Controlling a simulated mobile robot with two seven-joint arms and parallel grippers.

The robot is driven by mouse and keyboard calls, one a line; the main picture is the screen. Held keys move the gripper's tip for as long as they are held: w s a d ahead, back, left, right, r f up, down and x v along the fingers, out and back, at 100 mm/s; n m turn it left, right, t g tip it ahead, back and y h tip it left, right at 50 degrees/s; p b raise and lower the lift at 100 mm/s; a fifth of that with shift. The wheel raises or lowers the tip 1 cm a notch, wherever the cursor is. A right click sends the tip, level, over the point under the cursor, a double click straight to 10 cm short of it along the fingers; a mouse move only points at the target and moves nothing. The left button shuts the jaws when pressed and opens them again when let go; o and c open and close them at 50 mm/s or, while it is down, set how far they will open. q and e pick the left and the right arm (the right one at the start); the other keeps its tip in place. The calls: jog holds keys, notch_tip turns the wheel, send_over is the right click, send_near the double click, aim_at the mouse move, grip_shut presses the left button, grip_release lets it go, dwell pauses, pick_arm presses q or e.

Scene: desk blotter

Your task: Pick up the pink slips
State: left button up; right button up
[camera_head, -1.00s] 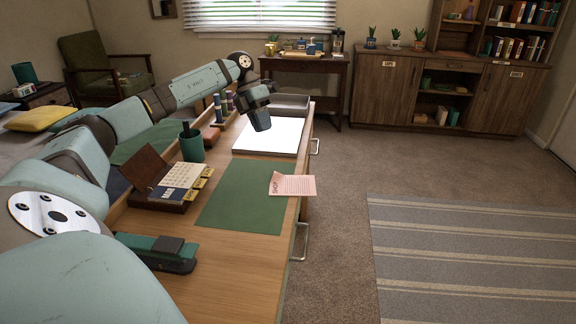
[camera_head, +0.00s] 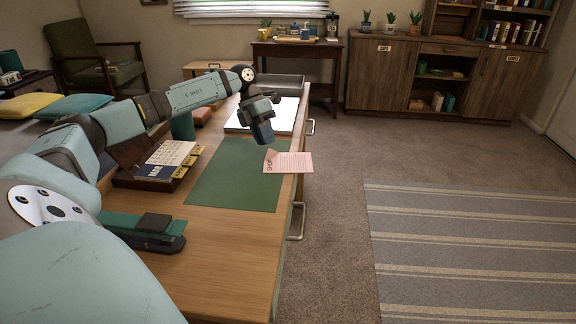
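The pink slips (camera_head: 289,163) lie flat as a small sheet or stack on the right edge of the green blotter (camera_head: 234,185), partly overhanging the desk's right edge. Dark print shows on them, and the left corner looks raised. My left gripper (camera_head: 264,138) points down just above and behind the left end of the slips. Its fingers look close together, but their gap cannot be made out. I cannot tell whether it touches the slips. My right gripper is not in view.
On the desk are a white sheet (camera_head: 284,115) at the back, a card index box (camera_head: 160,165), a green cup (camera_head: 182,126) and a green-black stapler (camera_head: 146,231). Drawer handles (camera_head: 297,222) stick out at the right side. Bare carpet and a striped rug (camera_head: 470,250) lie beyond.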

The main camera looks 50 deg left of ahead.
aim_at(288, 159)
pick_arm(q)
jog(key=x, duration=0.3)
jog(key=shift+a+b, duration=0.1)
jog(key=shift+b, duration=0.25)
grip_shut()
